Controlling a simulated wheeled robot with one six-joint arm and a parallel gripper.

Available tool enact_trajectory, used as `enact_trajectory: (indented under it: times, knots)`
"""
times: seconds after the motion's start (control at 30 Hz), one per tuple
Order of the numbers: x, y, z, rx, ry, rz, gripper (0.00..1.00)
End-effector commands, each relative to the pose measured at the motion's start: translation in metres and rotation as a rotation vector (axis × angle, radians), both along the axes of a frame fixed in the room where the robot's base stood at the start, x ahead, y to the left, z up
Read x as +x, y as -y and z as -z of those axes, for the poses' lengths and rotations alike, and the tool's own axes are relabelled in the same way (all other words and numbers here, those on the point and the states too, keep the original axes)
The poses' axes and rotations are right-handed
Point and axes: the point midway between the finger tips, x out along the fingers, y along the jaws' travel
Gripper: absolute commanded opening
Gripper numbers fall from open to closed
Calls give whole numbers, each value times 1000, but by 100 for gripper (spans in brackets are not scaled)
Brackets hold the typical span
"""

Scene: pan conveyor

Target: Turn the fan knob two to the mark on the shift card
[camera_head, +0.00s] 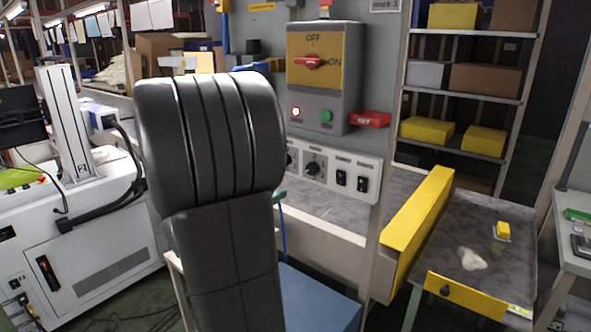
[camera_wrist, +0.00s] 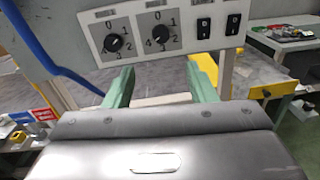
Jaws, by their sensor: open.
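A pale panel (camera_wrist: 137,27) carries two round black knobs with numbered dials, a left knob (camera_wrist: 114,42) and a right knob (camera_wrist: 160,38). The small labels above them are unreadable, and I cannot tell surely where their pointers stand. In the head view the right knob (camera_head: 313,167) shows beside my arm, and the left one is partly hidden.
Two black switches (camera_wrist: 218,25) sit right of the knobs. Above the panel is a yellow and grey box (camera_head: 317,75) with a red rotary switch and red and green buttons. A red tag (camera_head: 370,119) juts out beside it. A blue cable (camera_wrist: 42,45) hangs at left.

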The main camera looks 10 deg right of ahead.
Motion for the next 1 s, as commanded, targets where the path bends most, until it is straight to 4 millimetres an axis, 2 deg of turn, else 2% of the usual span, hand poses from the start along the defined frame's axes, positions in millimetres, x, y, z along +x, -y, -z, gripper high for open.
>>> enact_trajectory:
  times: [0.27,0.8,1.0]
  knots:
    - [18,22,0,-2,0,5,51]
    - [76,88,-1,-1,0,4,51]
    - [88,101,-1,1,2,2,51]
